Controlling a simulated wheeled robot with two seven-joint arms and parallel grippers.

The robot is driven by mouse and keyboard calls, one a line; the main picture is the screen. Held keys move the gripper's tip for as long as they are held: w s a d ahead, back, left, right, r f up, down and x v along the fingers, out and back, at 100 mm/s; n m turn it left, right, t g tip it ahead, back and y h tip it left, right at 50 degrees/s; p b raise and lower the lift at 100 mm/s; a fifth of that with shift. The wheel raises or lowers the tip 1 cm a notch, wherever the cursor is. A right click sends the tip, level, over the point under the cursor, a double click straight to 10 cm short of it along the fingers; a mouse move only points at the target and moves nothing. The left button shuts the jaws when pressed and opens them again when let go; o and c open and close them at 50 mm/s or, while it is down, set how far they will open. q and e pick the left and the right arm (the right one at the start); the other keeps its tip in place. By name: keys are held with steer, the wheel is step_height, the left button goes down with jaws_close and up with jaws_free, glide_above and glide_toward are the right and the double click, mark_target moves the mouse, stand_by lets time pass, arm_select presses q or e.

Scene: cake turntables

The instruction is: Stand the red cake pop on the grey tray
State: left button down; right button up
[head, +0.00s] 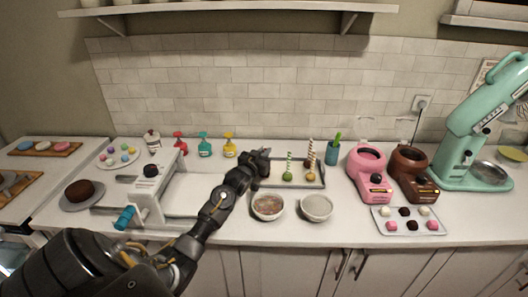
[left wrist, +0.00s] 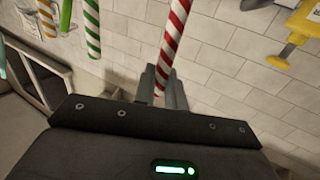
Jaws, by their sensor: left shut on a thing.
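My left gripper (head: 262,161) is shut on a red-and-white striped stick (left wrist: 176,35), which runs up between its fingertips (left wrist: 164,92) in the left wrist view. The red cake ball itself is hidden in both views. In the head view this gripper is over the left part of the grey tray (head: 302,187), near the back of the counter. A green cake pop (head: 288,177) with a green striped stick and a brownish cake pop (head: 312,177) with an orange-and-white striped stick stand on the tray, sticks up. My right gripper is not in view.
A bowl of brown bits (head: 268,206) and a grey-white bowl (head: 316,207) stand in front of the tray. A green cup (head: 332,152) stands to its right, beside pink (head: 367,165) and brown machines (head: 415,170). Coloured bottles (head: 204,144) stand at the back left.

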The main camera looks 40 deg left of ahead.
arm_select(q)
steer(key=shift+f, duration=0.2)
stand_by(0.5)
steer(key=shift+f+b, duration=0.3)
steer(key=shift+f, duration=0.15)
steer(key=c, duration=1.4)
jaws_free()
steer(key=shift+o, duration=0.2)
steer(key=shift+r, duration=0.15)
steer(key=shift+r, duration=0.35)
step_height(320, 180, up, 2)
steer(key=shift+s+d+r+b, duration=0.15)
steer(key=shift+r+b, duration=0.1)
steer(key=shift+b, duration=0.1)
steer(key=s+d+r+b, duration=0.2)
steer(key=s+d+r, duration=0.6)
steer(key=s, duration=0.3)
steer(key=shift+d+r+b, duration=0.15)
steer(key=shift+r+b, duration=0.15)
steer(key=shift+r, duration=0.5)
